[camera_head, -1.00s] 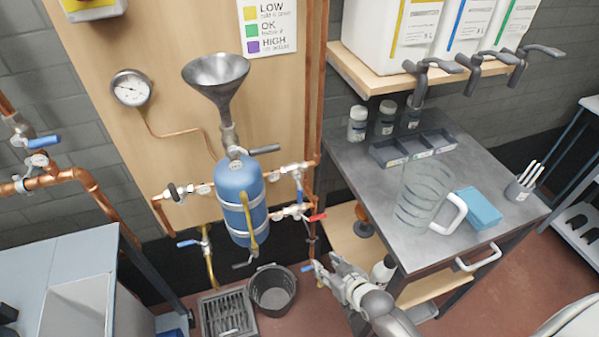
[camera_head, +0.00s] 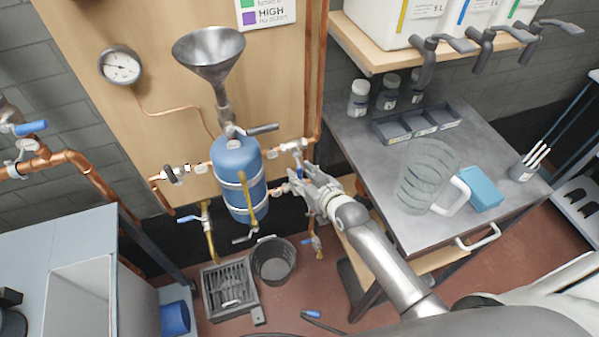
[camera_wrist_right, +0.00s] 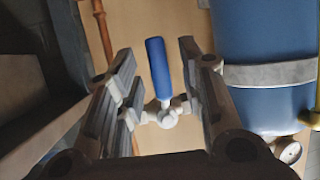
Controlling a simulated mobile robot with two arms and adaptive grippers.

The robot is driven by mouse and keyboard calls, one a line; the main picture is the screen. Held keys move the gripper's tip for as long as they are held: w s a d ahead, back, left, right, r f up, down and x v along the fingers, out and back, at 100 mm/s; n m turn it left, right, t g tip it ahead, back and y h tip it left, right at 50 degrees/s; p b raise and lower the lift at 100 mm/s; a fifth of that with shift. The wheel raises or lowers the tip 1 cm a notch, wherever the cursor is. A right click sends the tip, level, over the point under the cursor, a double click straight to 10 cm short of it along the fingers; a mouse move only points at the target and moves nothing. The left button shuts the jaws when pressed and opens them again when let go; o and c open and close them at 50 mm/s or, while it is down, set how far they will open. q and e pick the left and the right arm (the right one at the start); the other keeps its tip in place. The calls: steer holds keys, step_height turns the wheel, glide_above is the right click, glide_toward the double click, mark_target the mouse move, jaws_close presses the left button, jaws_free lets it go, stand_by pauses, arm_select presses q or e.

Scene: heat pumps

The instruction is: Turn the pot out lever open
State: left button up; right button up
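The blue pot (camera_head: 238,170) hangs on the board under a metal funnel (camera_head: 208,52). A valve with a blue lever (camera_head: 299,166) sits on the pipe at the pot's right. In the right wrist view the blue lever (camera_wrist_right: 157,67) stands upright above its pale valve body, between the two fingers. My right gripper (camera_head: 310,181) is open beside the pot, with space between each finger and the lever. It also shows in the wrist view (camera_wrist_right: 158,92). It partly hides the lower pipe at the pot's right. No lever label is readable. My left gripper is out of view.
A grey bench (camera_head: 350,140) with a glass jug (camera_head: 425,175) and blue box (camera_head: 482,188) stands right of my right arm. A black bucket (camera_head: 273,262) and a drain grate (camera_head: 229,290) lie below the pot.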

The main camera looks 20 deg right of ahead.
steer(key=shift+x, duration=0.9)
jaws_close()
